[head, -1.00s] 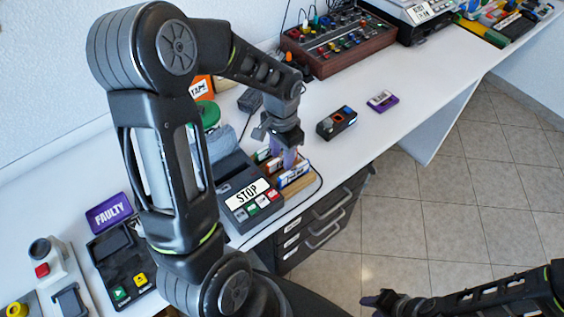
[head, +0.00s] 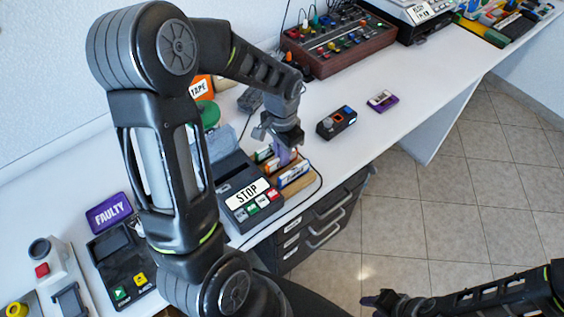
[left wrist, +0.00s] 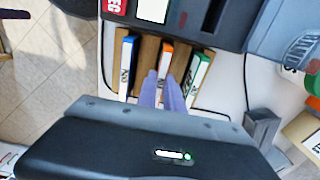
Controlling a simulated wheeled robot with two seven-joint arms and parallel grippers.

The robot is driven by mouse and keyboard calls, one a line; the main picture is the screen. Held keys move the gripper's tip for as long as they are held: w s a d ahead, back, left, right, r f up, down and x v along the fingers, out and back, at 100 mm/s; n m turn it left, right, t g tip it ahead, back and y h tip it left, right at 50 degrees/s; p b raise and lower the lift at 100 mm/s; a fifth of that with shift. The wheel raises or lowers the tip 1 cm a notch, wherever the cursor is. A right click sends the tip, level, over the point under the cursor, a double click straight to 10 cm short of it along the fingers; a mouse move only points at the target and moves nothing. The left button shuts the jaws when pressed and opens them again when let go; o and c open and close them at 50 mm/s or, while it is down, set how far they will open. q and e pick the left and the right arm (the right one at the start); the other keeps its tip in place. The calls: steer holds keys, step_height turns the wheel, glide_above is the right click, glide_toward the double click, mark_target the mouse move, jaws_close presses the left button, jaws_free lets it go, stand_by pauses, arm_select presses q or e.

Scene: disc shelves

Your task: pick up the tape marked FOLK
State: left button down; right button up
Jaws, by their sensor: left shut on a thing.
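A wooden rack (left wrist: 107,72) holds three tapes in a row: a blue-edged tape (left wrist: 127,65), an orange-edged tape (left wrist: 165,60) and a green-edged tape (left wrist: 198,75). In the head view they stand in the rack beside the STOP deck. Their labels are too small to read, so I cannot tell which says FOLK. My left gripper (left wrist: 170,94) is shut on the orange-edged middle tape, its purple fingers hiding part of it. It also shows in the head view (head: 284,154). My right gripper (head: 375,300) hangs over the floor, away from the tapes; its jaw state is unclear.
The deck marked STOP (head: 247,191) stands right beside the rack, with a black cable around the front. A small black box (head: 337,122) and a purple-edged tape (head: 382,100) lie to the right. The mixer (head: 338,42) is behind.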

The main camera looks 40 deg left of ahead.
arm_select(q)
steer(key=shift+r, duration=0.1)
stand_by(0.3)
step_height(320, 180, up, 10)
stand_by(0.5)
stand_by(0.4)
